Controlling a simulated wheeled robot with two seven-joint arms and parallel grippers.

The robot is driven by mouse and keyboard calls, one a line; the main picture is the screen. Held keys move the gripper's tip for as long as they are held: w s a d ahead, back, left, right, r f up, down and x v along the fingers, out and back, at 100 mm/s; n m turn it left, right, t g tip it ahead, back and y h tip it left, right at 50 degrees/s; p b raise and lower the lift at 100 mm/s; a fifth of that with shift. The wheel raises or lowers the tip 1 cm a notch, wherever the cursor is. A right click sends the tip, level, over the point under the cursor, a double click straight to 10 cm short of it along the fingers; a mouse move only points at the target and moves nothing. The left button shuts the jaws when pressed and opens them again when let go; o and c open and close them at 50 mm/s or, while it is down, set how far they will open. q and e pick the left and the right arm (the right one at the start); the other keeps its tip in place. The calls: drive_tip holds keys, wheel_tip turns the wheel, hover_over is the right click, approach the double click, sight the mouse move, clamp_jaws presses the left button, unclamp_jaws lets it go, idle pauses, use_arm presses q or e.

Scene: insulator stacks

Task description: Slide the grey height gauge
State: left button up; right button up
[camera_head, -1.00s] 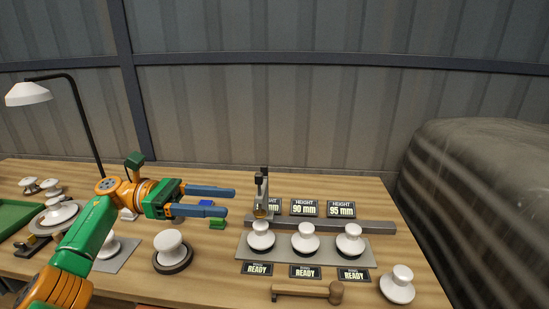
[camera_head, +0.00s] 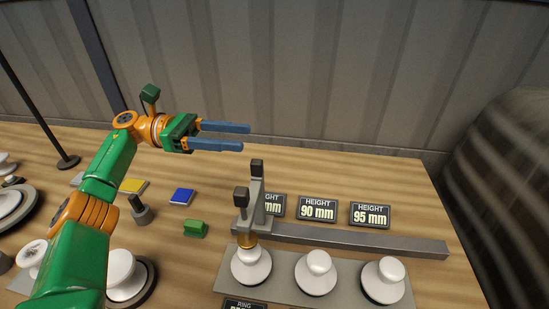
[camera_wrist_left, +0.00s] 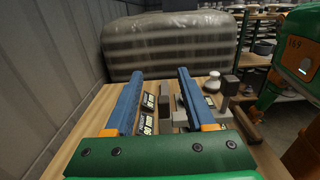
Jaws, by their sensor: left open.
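The grey height gauge (camera_head: 257,205) stands upright on a long grey rail (camera_head: 350,240), at the rail's left end. It has two dark-knobbed posts and a brass tip over the leftmost white insulator (camera_head: 251,266). I cannot tell whether the tip touches it. My left gripper (camera_head: 246,137) is open and empty, beyond and above the gauge in the head view, its blue fingers pointing right. In the left wrist view, the open fingers (camera_wrist_left: 160,73) are spread. A grey post with a dark knob (camera_wrist_left: 229,86) stands right of them. My right gripper is not in view.
Two more white insulators (camera_head: 316,273) stand on the grey plate right of the first. Height signs (camera_head: 317,209) stand behind the rail. A green block (camera_head: 195,228) and a blue block (camera_head: 182,197) lie left of the gauge. The wall (camera_head: 300,80) rises behind the table.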

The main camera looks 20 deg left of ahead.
sight(251, 164)
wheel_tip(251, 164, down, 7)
drive_tip(key=b, duration=0.5)
use_arm(q)
drive_tip(key=f, duration=0.6)
drive_tip(key=shift+d, duration=0.3)
drive_tip(key=p+x, duration=0.4)
drive_tip(key=x, duration=0.2)
drive_tip(key=shift+d, duration=0.35)
drive_tip(key=shift+w+a, duration=0.1)
drive_tip(key=shift+w, duration=0.05)
drive_tip(key=shift+c, duration=0.4)
clamp_jaws()
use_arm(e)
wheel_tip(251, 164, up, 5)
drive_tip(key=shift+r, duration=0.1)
